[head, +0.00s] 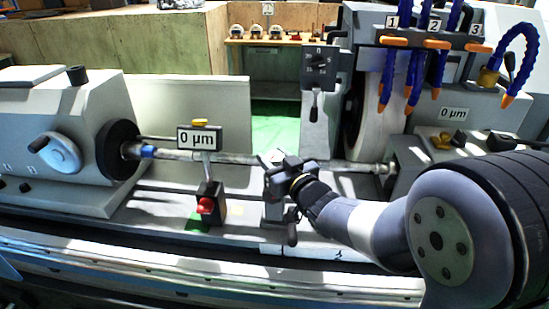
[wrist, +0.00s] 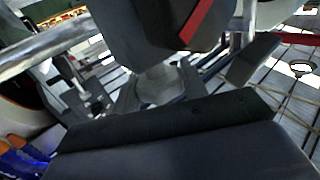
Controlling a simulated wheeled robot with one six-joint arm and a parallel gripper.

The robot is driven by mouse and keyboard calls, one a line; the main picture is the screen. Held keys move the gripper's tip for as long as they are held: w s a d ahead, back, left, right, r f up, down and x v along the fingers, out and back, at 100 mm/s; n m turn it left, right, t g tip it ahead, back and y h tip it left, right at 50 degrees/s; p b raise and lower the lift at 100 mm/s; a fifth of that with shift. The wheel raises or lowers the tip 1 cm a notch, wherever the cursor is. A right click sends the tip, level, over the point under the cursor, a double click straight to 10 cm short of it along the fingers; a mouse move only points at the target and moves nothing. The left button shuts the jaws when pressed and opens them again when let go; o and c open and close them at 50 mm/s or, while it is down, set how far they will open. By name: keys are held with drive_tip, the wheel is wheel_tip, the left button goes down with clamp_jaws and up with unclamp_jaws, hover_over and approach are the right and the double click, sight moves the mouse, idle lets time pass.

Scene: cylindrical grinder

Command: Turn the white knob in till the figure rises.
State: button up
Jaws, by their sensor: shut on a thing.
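My gripper (head: 287,178) is at the small grey steady rest (head: 273,211) under the long shaft (head: 235,158), right of the middle of the head view. The white knob is hidden behind my gripper there. In the wrist view a pale grey round end, which looks like the white knob (wrist: 158,86), sits between my dark jaws, and my gripper is shut on it. A sign reading "0 µm" (head: 199,138) stands above the shaft on the left. A second sign, also "0 µm" (head: 454,114), is on the machine at right.
A lever (head: 292,232) hangs below my gripper.

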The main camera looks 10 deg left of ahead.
drive_tip(key=shift+c, duration=0.5)
drive_tip(key=h+b, duration=0.1)
drive_tip(key=b, duration=0.1)
drive_tip(key=m+t+b, duration=0.1)
drive_tip(key=b, duration=0.2)
drive_tip(key=shift+f+h, duration=0.3)
drive_tip(key=shift+h, duration=0.1)
drive_tip(key=shift+s+a+m+t+h+b, duration=0.1)
drive_tip(key=shift+m+t+h+b, duration=0.45)
drive_tip(key=shift+b, duration=0.35)
drive_tip(key=shift+r+m+t+h+b, duration=0.25)
drive_tip(key=shift+m+h+b, duration=0.1)
drive_tip(key=shift+m+h, duration=0.3)
drive_tip(key=shift+r+m+t+h+p, duration=0.2)
drive_tip(key=shift+m+t+h+p, duration=0.4)
drive_tip(key=shift+h+p, duration=0.5)
drive_tip(key=shift+m+h+p, duration=0.4)
drive_tip(key=shift+h+p, duration=0.1)
drive_tip(key=shift+h, duration=0.1)
drive_tip(key=shift+f+m+h+p, duration=0.15)
drive_tip(key=shift+m+h+p, duration=0.65)
drive_tip(key=shift+h+p, duration=0.4)
